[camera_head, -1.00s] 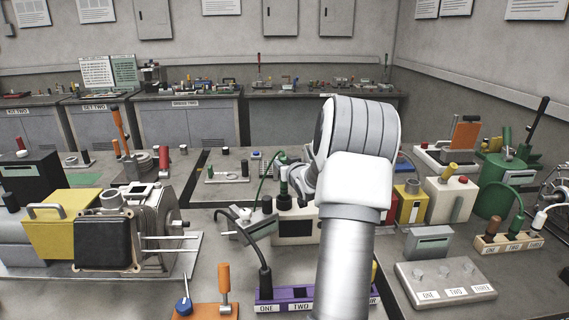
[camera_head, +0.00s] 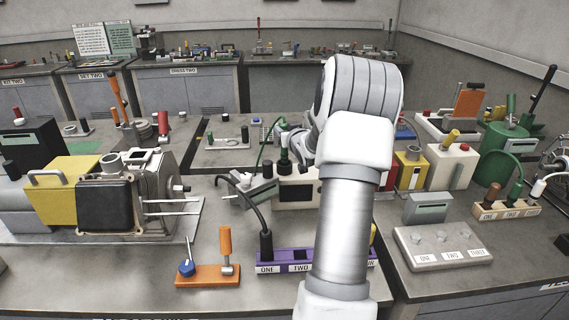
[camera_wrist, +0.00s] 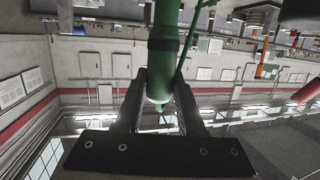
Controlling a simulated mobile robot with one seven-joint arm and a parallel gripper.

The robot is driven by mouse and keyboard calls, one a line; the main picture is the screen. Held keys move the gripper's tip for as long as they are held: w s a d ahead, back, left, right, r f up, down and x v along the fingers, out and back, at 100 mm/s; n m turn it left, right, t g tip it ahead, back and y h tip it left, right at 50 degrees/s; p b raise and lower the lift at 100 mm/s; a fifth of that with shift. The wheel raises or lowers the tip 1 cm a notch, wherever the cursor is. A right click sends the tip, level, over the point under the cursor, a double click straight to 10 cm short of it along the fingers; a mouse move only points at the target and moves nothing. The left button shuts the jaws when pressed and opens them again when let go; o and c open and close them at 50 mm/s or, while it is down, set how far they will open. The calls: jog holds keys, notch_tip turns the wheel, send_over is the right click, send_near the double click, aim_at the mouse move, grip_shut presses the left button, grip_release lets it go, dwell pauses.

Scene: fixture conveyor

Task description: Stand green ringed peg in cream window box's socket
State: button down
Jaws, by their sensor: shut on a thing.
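The cream window box (camera_head: 289,205), with a dark window in its front, stands on the bench in the middle of the head view, partly behind my arm. My gripper (camera_head: 287,147) is above its left part. The gripper is shut on the green ringed peg (camera_wrist: 162,60), which has a dark band and a rounded end between the fingers in the wrist view. In the head view the peg (camera_head: 284,154) is upright, over a dark cylindrical part on the box top. I cannot tell whether its lower end is inside the socket.
A purple strip (camera_head: 283,267) with a black cable plug and an orange-handled fixture (camera_head: 208,276) stand in front. A grey box with a slot is left of the cream box, near a green cable (camera_head: 261,157). Machinery is at left; boxes and a grey panel (camera_head: 442,245) are at right.

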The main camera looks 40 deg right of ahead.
jog(key=shift+f+b, duration=1.45)
jog(key=shift+f, duration=0.25)
jog(key=shift+f+b, duration=0.3)
jog(key=shift+c, duration=2.2)
grip_release()
jog(key=shift+s, duration=0.15)
jog(key=v, duration=1.7)
jog(key=shift+a+r, duration=0.1)
